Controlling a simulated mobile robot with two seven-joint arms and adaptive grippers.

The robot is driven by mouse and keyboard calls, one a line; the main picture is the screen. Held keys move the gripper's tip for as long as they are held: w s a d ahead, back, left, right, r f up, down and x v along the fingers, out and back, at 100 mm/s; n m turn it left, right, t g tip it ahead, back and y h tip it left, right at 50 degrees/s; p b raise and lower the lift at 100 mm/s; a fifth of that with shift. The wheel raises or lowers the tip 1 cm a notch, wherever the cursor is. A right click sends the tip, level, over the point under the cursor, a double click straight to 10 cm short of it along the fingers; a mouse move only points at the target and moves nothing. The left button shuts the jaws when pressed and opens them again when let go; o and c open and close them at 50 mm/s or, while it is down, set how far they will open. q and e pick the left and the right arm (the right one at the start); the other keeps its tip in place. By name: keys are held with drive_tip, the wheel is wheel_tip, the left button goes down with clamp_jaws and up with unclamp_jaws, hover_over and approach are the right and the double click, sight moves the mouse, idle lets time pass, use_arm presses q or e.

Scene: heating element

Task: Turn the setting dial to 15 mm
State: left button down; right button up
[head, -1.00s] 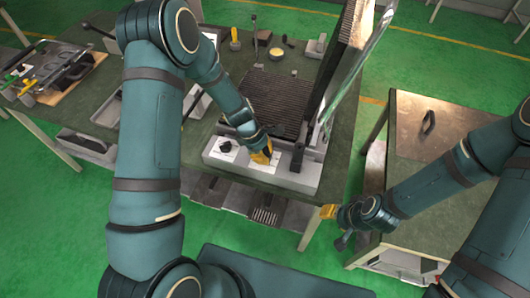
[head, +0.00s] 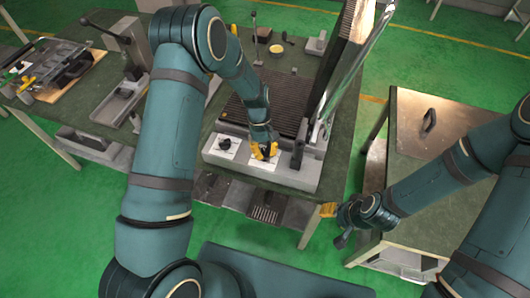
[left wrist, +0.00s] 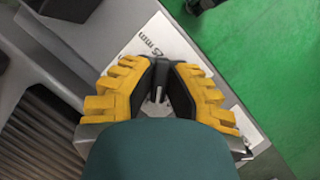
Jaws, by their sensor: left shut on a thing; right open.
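The machine's front panel (head: 212,157) carries two white plates with black dials. My left gripper (head: 263,151) is at the right plate, shut on the setting dial, which its yellow fingers mostly hide in the head view. In the left wrist view the gripper (left wrist: 161,92) has its fingers on both sides of the black dial (left wrist: 159,93). The white scale plate (left wrist: 150,28) shows print ending in "5 mm"; the rest of the scale is largely covered. The dial's exact setting cannot be read. My right gripper (head: 329,210) is open and empty, away from the panel.
The left black dial (head: 226,143) is close beside my left gripper. A black upright lever (head: 297,153) stands just right of it. The ribbed heating plate (head: 240,110) lies behind, with a raised lid (head: 345,55). A side table (head: 410,125) stands at right.

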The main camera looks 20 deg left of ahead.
use_arm(q)
drive_tip(key=m+y, duration=0.1)
drive_tip(key=m, duration=0.2)
drive_tip(key=shift+s+f+m+g+b, duration=0.1)
drive_tip(key=shift+m+g+b, duration=0.2)
drive_tip(key=shift+b, duration=0.05)
drive_tip(key=shift+m+y+b, duration=0.3)
drive_tip(key=shift+m+y, duration=0.5)
drive_tip(key=shift+m, duration=1)
drive_tip(key=c, duration=1)
unclamp_jaws()
drive_tip(key=v, duration=1.2)
drive_tip(key=shift+d, duration=0.1)
